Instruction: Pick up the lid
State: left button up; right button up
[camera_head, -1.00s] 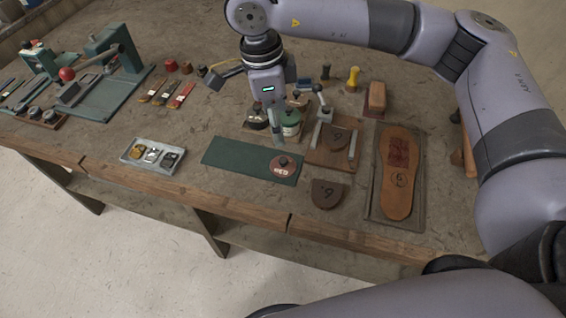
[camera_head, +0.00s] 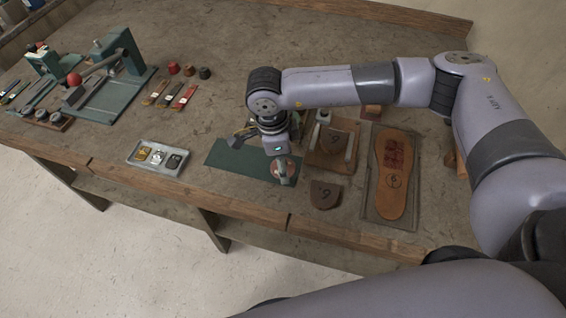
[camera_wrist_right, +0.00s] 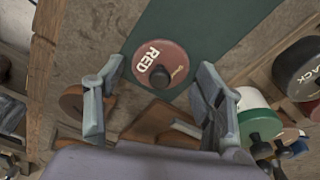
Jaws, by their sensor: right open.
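The lid is a round reddish-brown disc with a black knob and the word RED. It lies on the green mat, and it shows fully in the right wrist view (camera_wrist_right: 177,70). My right gripper (camera_wrist_right: 158,75) is open, its two fingers at either side of the lid's near part and apart from the knob. In the head view my right gripper (camera_head: 262,160) is over the right end of the green mat (camera_head: 228,158), and one finger covers part of the lid. My left gripper is not in view.
A black-labelled lid (camera_wrist_right: 300,68) and a green-and-white jar (camera_wrist_right: 255,118) stand right in the wrist view. A brown leather piece (camera_head: 326,195) and a sole on a board (camera_head: 393,175) lie right of the mat. A metal tray (camera_head: 158,158) is left.

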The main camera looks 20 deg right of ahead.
jog(key=shift+s+f, duration=0.1)
jog(key=shift+s, duration=0.1)
jog(key=c, duration=1.4)
jog(key=shift+c, duration=0.2)
